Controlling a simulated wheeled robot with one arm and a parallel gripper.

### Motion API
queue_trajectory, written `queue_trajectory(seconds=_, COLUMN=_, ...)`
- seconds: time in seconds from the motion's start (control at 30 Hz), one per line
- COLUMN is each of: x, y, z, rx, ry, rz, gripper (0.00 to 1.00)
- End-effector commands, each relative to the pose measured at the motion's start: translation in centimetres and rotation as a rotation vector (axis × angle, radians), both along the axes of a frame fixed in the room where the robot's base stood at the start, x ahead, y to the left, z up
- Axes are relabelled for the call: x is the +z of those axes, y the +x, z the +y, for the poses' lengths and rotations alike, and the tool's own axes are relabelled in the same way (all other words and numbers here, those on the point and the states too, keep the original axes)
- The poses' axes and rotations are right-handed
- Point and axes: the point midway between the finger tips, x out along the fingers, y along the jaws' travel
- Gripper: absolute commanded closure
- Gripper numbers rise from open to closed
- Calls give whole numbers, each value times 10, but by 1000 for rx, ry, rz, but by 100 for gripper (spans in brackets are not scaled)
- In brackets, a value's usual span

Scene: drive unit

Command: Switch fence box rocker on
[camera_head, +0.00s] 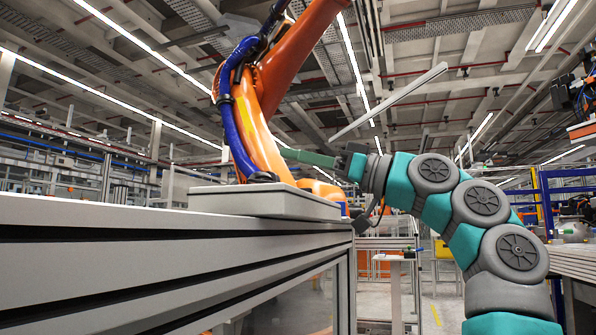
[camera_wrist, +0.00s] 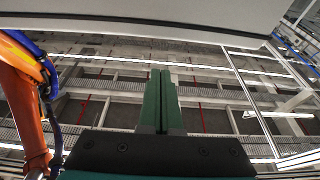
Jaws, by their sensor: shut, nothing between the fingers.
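My gripper (camera_head: 284,153) is at the end of my teal and grey arm, in mid-air above the right end of a long grey bench. Its green fingers point left and are closed together with nothing between them; they also show upright in the wrist view (camera_wrist: 160,74). A low pale grey box (camera_head: 265,203) lies on the bench, below and left of the fingers, clearly apart from them. I cannot tell whether it is the fence box. No rocker can be made out in either view.
A large orange robot arm (camera_head: 262,115) with blue cabling rises behind the box, close to my fingers; it is at the left in the wrist view (camera_wrist: 22,105). The long grey bench (camera_head: 130,255) fills the lower left. Blue fence frames (camera_head: 546,205) stand at the right.

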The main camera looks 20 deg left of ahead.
Motion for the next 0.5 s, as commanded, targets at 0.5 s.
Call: queue_trajectory(seconds=0.5, x=-49, y=-3, z=-81, rx=-4, ry=1, rz=3, gripper=100)
